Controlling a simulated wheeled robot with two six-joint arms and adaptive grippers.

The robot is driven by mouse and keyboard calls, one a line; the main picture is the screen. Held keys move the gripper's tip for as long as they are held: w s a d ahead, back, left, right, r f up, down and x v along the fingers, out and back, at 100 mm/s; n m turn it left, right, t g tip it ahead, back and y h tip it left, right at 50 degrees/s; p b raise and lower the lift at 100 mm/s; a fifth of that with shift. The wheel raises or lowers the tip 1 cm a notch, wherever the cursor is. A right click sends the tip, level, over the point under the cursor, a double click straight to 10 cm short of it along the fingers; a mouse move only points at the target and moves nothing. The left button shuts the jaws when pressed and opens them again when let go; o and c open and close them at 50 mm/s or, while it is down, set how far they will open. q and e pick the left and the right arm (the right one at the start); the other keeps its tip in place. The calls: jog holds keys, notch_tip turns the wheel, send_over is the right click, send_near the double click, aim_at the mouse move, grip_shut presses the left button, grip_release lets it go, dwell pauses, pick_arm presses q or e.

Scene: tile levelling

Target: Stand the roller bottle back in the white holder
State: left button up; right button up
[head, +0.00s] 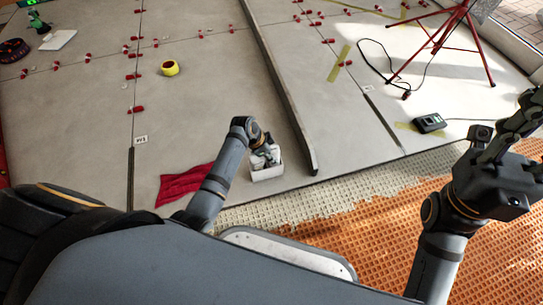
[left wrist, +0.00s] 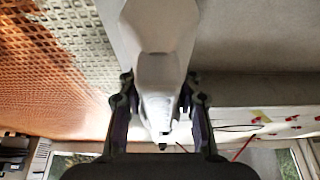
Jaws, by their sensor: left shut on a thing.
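My left gripper (head: 266,155) is at the white holder (head: 268,173), which stands on the tiled floor near the front edge of the large grey tiles. In the left wrist view the gripper (left wrist: 158,118) is shut on a pale roller bottle (left wrist: 158,78), with one dark finger on each side. In the head view the bottle is largely hidden by the gripper, and I cannot tell whether it is inside the holder or just above it. My right gripper (head: 518,118) is raised at the right edge; its finger opening is unclear.
A red cloth (head: 183,186) lies left of the holder. A long straightedge (head: 283,95) lies right of it. A yellow tape roll (head: 169,68), red levelling clips, a dark device (head: 429,123) and a red tripod (head: 462,35) are farther off. Orange matting (head: 385,240) lies in front.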

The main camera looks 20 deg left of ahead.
pick_arm(q)
jog(key=o, duration=1.1)
jog(key=shift+f+b, duration=0.15)
jog(key=shift+b, duration=0.15)
jog(key=shift+f+b, duration=0.25)
jog(key=shift+b, duration=0.25)
jog(key=p+v, duration=0.2)
jog(key=v, duration=0.1)
jog(key=p+v, duration=0.3)
jog(key=v, duration=0.1)
jog(key=p+v, duration=0.3)
jog(key=v, duration=0.1)
jog(key=shift+w+a+f, duration=0.1)
jog(key=shift+a, duration=0.15)
